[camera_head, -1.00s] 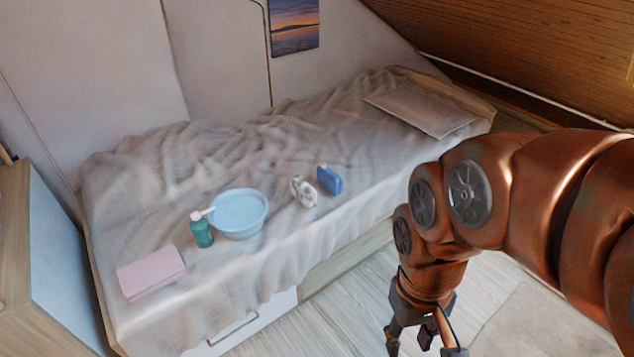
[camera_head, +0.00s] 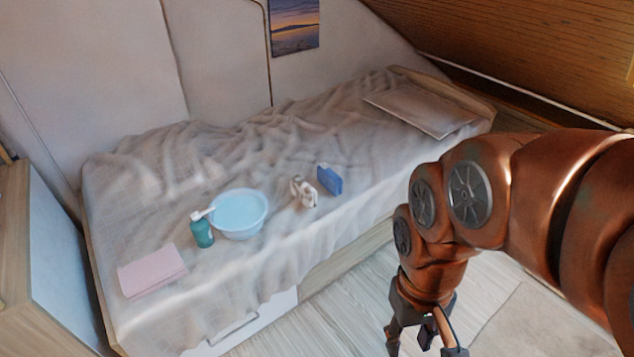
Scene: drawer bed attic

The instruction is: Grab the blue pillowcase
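A small blue, block-like item (camera_head: 330,181) stands on the bed, right of the middle. It is the only deep blue thing on the bed, and I cannot tell from its shape whether it is a folded pillowcase. A pink folded cloth (camera_head: 153,272) lies flat at the bed's near left end. My gripper (camera_head: 424,343) hangs at the bottom edge of the view, over the floor in front of the bed, well apart from the blue item. Its fingers look spread and empty; their tips are partly cut off by the frame.
On the rumpled bed (camera_head: 130,190), a white patterned item (camera_head: 303,192) sits close left of the blue item. Further left are a light blue basin (camera_head: 238,214) and a green bottle (camera_head: 202,233). A flat pillow (camera_head: 420,108) lies at the far right. A sloped wooden ceiling hangs upper right.

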